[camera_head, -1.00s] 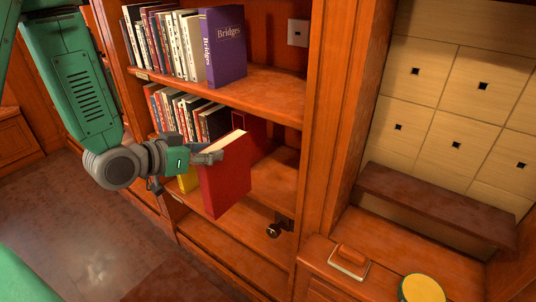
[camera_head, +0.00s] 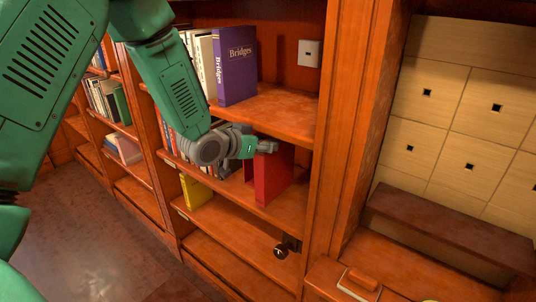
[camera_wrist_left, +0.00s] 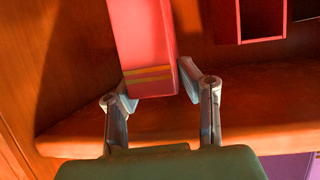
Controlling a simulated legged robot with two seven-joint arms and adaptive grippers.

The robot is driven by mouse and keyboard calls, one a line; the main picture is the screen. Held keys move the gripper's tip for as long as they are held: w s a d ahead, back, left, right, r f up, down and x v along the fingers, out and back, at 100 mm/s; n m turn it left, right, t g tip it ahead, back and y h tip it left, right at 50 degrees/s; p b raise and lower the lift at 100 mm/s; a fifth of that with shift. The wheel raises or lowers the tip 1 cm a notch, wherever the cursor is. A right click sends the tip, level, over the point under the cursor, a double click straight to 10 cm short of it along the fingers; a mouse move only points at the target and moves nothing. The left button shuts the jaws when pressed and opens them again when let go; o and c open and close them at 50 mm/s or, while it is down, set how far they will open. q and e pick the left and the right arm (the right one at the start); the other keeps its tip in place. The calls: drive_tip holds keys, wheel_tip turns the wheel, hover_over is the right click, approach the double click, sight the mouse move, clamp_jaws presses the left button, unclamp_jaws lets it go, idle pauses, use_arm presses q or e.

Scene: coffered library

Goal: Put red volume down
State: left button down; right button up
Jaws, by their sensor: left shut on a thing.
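The red volume (camera_head: 274,177) is upright at the middle shelf (camera_head: 233,182) of the bookcase, right of the row of books. My left gripper (camera_head: 268,146) is shut on its upper part. In the left wrist view the red volume (camera_wrist_left: 144,40), with yellow bands on it, lies between the two fingers of my left gripper (camera_wrist_left: 157,88). I cannot tell whether its bottom edge touches the shelf board. My right gripper is not in view.
A purple book (camera_head: 236,65) and pale books stand on the shelf above. A yellow book (camera_head: 195,191) is on the lower shelf. A dark red open-fronted case (camera_wrist_left: 262,22) shows beside the volume. A bookcase post (camera_head: 345,130) bounds the shelf on the right.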

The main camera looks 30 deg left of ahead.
sight(269, 153)
use_arm(q)
drive_tip(key=shift+w+r, duration=0.1)
drive_tip(key=shift+w, duration=0.25)
drive_tip(key=shift+d+f, duration=0.15)
drive_tip(key=shift+f, duration=0.75)
drive_tip(key=shift+d+f, duration=0.15)
drive_tip(key=shift+f, duration=0.7)
drive_tip(key=c, duration=1.1)
unclamp_jaws()
drive_tip(key=shift+s+a+f, duration=0.1)
drive_tip(key=shift+a, duration=0.1)
drive_tip(key=shift+s, duration=0.1)
